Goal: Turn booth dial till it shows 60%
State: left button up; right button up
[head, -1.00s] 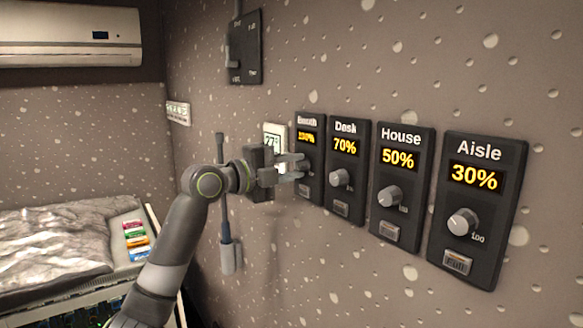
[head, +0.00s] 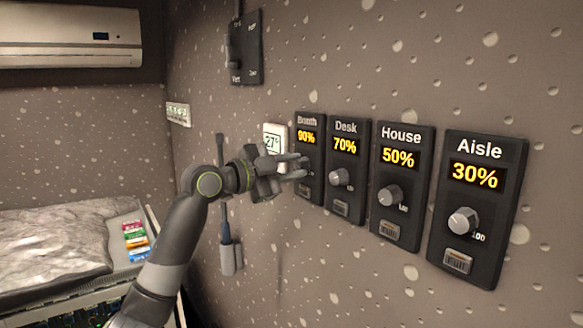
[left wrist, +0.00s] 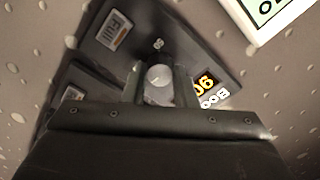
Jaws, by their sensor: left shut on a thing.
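The Booth panel (head: 308,124) is the leftmost of the dark dial panels on the wall, and its yellow display (head: 306,138) reads 90%. In the left wrist view the panel appears rotated, with its display (left wrist: 204,83) partly visible. The booth dial (left wrist: 158,78), a round silver knob, sits between the two fingers of my left gripper (left wrist: 160,88), which is shut on it. In the head view my left gripper (head: 296,165) covers the dial. My right gripper is not in view.
The Desk panel (head: 346,129) reads 70%, House (head: 401,137) 50% and Aisle (head: 478,150) 30%, close on the right. A white thermostat (head: 275,137) is just left of the Booth panel. A dark switch box (head: 246,48) is above.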

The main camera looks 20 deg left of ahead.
pick_arm(q)
jog(key=n+p, duration=0.1)
jog(key=n, duration=0.4)
jog(key=shift+n, duration=0.3)
jog(key=n+p, duration=0.2)
jog(key=n, duration=0.3)
jog(key=n+p, duration=0.2)
jog(key=n, duration=0.3)
jog(key=shift+r, duration=0.1)
jog(key=n+p, duration=0.4)
jog(key=n, duration=0.4)
jog(key=shift+p, duration=0.4)
jog(key=n, duration=0.3)
jog(key=shift+f+n, duration=0.2)
jog(key=shift+n, duration=0.2)
jog(key=n, duration=0.4)
jog(key=shift+n, duration=2.1)
